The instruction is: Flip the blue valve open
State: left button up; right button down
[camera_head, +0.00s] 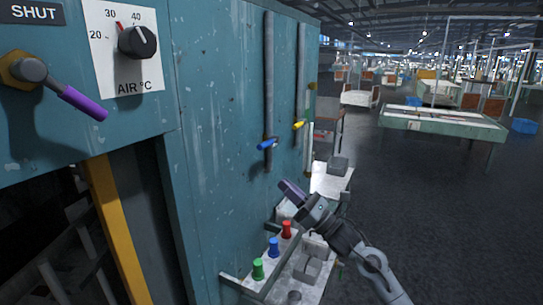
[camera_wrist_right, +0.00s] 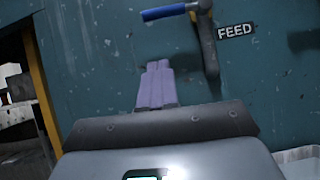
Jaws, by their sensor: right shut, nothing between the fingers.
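The blue valve handle (camera_head: 267,144) sits on a vertical pipe on the teal panel in the head view. It lies roughly level there, sticking out from the pipe. In the right wrist view the blue handle (camera_wrist_right: 164,13) is at the top, left of its pipe and a FEED label (camera_wrist_right: 236,30). My right gripper (camera_head: 286,187) is below and to the right of the handle, apart from it. Its purple fingers (camera_wrist_right: 155,85) are shut together with nothing between them, pointing toward the panel below the handle. My left gripper is not in view.
A yellow valve handle (camera_head: 298,125) is on a second pipe to the right. Green (camera_head: 258,269), blue (camera_head: 273,247) and red (camera_head: 287,229) knobs stand on a ledge below. A purple-handled lever (camera_head: 82,102) and a dial (camera_head: 137,42) are at upper left.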

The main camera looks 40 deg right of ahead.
aim_at(266, 143)
jog(key=w+a+r+p, duration=0.1)
jog(key=w+r+p, duration=0.3)
jog(key=r, duration=0.3)
jog(key=shift+w+a, duration=0.35)
jog(key=shift+w, duration=0.15)
